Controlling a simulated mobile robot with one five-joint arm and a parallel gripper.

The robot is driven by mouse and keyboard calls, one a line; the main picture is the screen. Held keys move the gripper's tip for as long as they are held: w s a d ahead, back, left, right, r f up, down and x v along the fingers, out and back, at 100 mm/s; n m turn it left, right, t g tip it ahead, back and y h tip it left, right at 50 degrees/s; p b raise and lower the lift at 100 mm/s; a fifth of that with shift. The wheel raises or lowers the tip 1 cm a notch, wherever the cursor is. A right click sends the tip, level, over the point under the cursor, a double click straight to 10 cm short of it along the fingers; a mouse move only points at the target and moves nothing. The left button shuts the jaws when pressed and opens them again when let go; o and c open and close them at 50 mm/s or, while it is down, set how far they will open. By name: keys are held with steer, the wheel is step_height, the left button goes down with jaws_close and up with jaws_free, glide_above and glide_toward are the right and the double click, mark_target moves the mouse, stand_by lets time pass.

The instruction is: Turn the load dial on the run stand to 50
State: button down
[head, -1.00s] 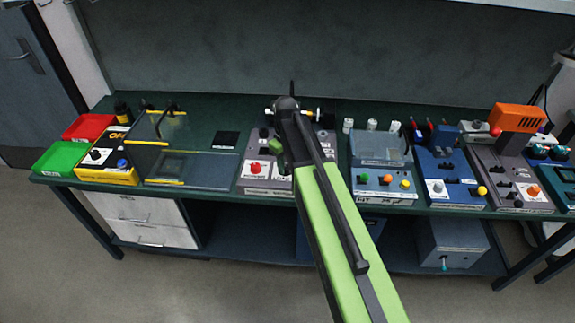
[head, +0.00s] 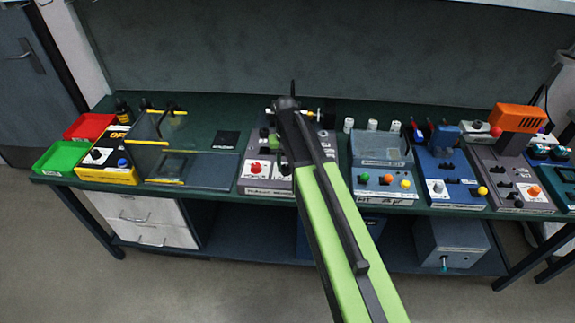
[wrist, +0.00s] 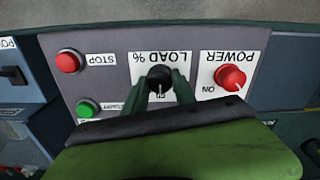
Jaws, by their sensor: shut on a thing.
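The run stand (wrist: 120,45) fills the middle of the wrist view, with its lettering upside down. Its black load dial (wrist: 158,73) sits on a white plate marked LOAD %. My gripper (wrist: 161,86) is shut on the load dial, one finger on each side of it. A light pointer mark shows on the dial towards the wrist; the number beside it is mostly hidden. In the head view the run stand (head: 263,188) stands at mid-bench, and my arm hides the dial and the fingertips.
On the run stand are a red power knob (wrist: 230,78), a red STOP button (wrist: 68,61) and a green button (wrist: 88,107). In the head view, a blue-grey unit (head: 385,190) stands close to the right, and a clear-screened station (head: 200,168) to the left.

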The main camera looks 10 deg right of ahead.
mark_target(286, 167)
steer(key=shift+w, duration=0.1)
stand_by(0.3)
steer(key=c, duration=1)
jaws_free()
step_height(286, 167, up, 17)
steer(key=p, duration=1.7)
steer(key=shift+r, duration=0.2)
steer(key=shift+n, duration=0.6)
steer(key=s+f+b, duration=0.3)
steer(key=s, duration=0.2)
steer(key=s+f+b, duration=0.3)
steer(key=s, duration=0.1)
steer(key=s+f+b, duration=0.3)
steer(key=s, duration=0.2)
steer(key=shift+s+d+f, duration=0.15)
steer(key=shift+s, duration=0.15)
